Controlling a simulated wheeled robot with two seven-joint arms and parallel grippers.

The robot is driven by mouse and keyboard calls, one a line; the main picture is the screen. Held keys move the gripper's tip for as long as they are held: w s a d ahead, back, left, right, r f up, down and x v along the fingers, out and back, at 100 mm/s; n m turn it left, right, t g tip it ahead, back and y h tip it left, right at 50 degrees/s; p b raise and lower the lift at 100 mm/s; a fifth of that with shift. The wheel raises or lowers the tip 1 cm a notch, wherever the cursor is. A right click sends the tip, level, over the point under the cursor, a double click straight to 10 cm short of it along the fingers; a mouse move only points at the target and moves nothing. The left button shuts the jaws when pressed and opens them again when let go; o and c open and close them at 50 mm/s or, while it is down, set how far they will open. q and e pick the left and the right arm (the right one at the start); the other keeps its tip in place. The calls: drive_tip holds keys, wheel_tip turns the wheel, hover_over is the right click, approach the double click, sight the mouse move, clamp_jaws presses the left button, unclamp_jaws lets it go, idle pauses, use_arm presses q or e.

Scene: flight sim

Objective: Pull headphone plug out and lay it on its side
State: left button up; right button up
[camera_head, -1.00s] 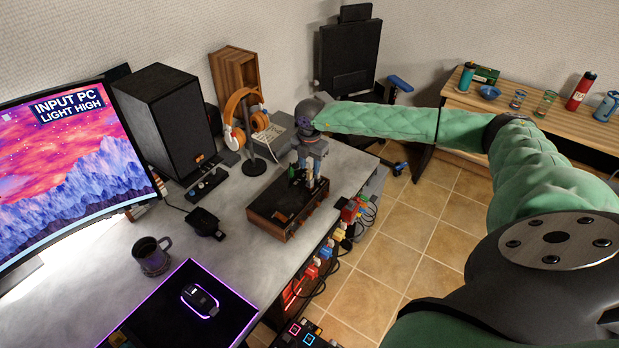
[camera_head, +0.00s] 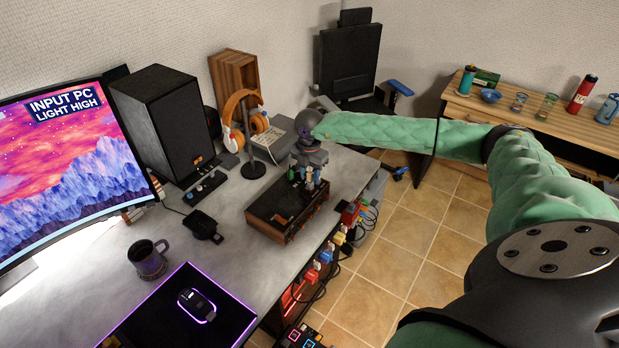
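The headphones (camera_head: 235,106), orange and white, hang on a dark stand (camera_head: 254,168) near the back of the desk. A low brown box with a dark top, apparently an audio unit (camera_head: 275,220), sits at the desk's right edge. My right gripper (camera_head: 308,185) points down over the far right part of this unit, at or just above its top. The headphone plug is too small to make out, and the gripper and unit hide the spot between the fingers. I cannot tell whether the fingers hold anything. My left gripper is not in view.
A black speaker (camera_head: 165,125), a monitor (camera_head: 75,165), a mug (camera_head: 148,260) and a mouse (camera_head: 196,304) on a dark pad stand on the grey desk (camera_head: 228,260). Several coloured plugs and cables (camera_head: 325,258) line the desk's right side. An office chair (camera_head: 350,60) stands behind.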

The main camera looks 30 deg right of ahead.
idle(0.5)
idle(0.4)
drive_tip(key=shift+b, duration=0.4)
clamp_jaws()
drive_tip(key=shift+r, duration=0.25)
